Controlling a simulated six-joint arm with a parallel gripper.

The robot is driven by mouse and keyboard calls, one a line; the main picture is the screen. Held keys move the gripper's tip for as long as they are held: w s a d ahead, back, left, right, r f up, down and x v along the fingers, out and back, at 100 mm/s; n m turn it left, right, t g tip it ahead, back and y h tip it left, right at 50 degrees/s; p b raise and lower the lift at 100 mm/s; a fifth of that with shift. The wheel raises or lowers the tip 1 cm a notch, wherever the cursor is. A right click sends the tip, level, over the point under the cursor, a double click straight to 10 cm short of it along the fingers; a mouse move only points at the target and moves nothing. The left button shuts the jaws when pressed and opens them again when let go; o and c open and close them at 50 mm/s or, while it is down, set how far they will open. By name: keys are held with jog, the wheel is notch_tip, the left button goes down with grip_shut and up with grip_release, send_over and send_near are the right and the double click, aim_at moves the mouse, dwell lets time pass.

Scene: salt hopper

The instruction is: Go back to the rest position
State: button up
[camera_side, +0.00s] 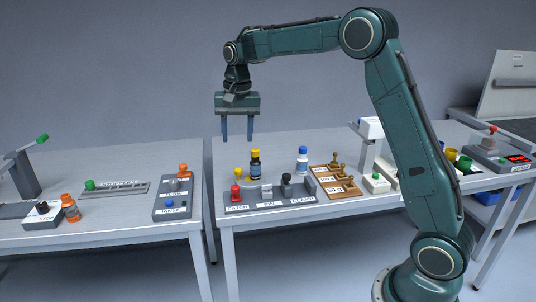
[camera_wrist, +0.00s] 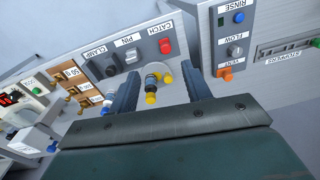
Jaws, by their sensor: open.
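My gripper (camera_side: 238,128) hangs in the air above the left part of the right-hand table, fingers pointing down. Its two blue fingers are apart with nothing between them that it holds. In the wrist view my gripper (camera_wrist: 159,92) shows both fingers spread, with the table far beyond them. Below it stands a dark bottle with a yellow cap (camera_side: 255,164), upright and apart from the fingers. The same bottle (camera_wrist: 151,82) shows between the fingers in the wrist view, some way below them.
A grey panel (camera_side: 250,203) labelled CATCH, PIN and CLAMP lies at the table's front. A white bottle with a blue cap (camera_side: 302,161) and a wooden weight board (camera_side: 327,174) are to the right. A RINSE/FLOW/VENT panel (camera_side: 173,198) is on the left table. The air around my gripper is clear.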

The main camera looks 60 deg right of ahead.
jog(key=s+a+r+n+t, duration=0.1)
jog(key=s+a+r+n, duration=0.2)
jog(key=s, duration=0.5)
jog(key=s+a+r+n+t, duration=0.1)
jog(key=s+a+r+n, duration=0.15)
jog(key=s+r, duration=0.4)
jog(key=s+a+f+n+t, duration=0.1)
jog(key=s+f+n, duration=0.1)
jog(key=s, duration=0.7)
jog(key=s+a+f+n+t, duration=0.1)
jog(key=s+a+f+n, duration=0.1)
jog(key=s+f, duration=0.3)
jog(key=s, duration=0.4)
jog(key=shift+s+t, duration=0.15)
jog(key=shift+t, duration=0.25)
